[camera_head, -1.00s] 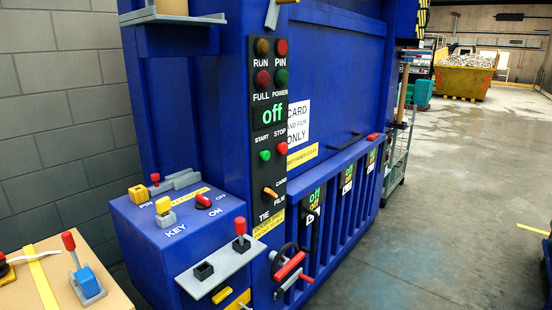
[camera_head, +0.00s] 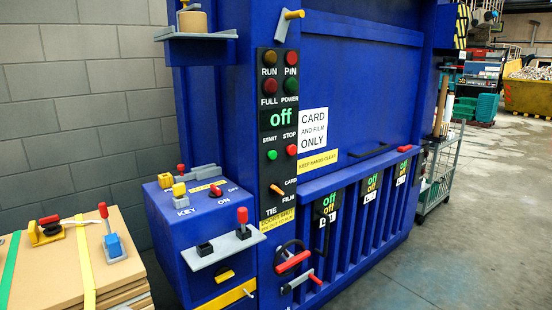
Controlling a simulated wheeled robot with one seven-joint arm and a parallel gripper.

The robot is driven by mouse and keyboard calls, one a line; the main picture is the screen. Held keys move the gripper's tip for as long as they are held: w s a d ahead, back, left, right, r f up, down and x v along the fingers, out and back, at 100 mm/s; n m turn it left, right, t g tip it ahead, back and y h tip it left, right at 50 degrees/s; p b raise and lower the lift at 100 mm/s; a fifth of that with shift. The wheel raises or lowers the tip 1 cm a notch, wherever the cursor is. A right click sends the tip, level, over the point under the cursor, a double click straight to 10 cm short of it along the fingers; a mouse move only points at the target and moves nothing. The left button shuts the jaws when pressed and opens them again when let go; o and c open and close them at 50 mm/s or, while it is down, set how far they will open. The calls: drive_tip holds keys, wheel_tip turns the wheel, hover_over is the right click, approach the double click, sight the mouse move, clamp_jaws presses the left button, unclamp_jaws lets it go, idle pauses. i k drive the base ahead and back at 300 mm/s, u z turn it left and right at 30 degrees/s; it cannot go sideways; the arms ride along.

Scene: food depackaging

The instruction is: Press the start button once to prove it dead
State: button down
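The green start button (camera_head: 272,155) is on the black control panel (camera_head: 279,120) of the blue baler (camera_head: 360,90), under the label START. The red stop button (camera_head: 291,150) is to its right. The panel display (camera_head: 283,117) reads "off" in green. The RUN, PIN, FULL and POWER lamps above it look dark. The red-handled isolator (camera_head: 216,189) lies on the blue side box (camera_head: 195,212), near the labels ON and OFF. A yellow key block (camera_head: 179,190) stands by the label KEY. My gripper is not in view, and nothing touches the start button.
A grey shelf (camera_head: 230,246) with a red-knobbed lever juts from the front. A red-handled wheel (camera_head: 292,260) sticks out below the panel. A stack of cardboard (camera_head: 50,275) with tools stands at left. Floor at right is clear before a wire trolley (camera_head: 440,175).

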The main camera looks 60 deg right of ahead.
sight(271, 155)
drive_tip(key=z, duration=0.85)
drive_tip(key=i, duration=0.5)
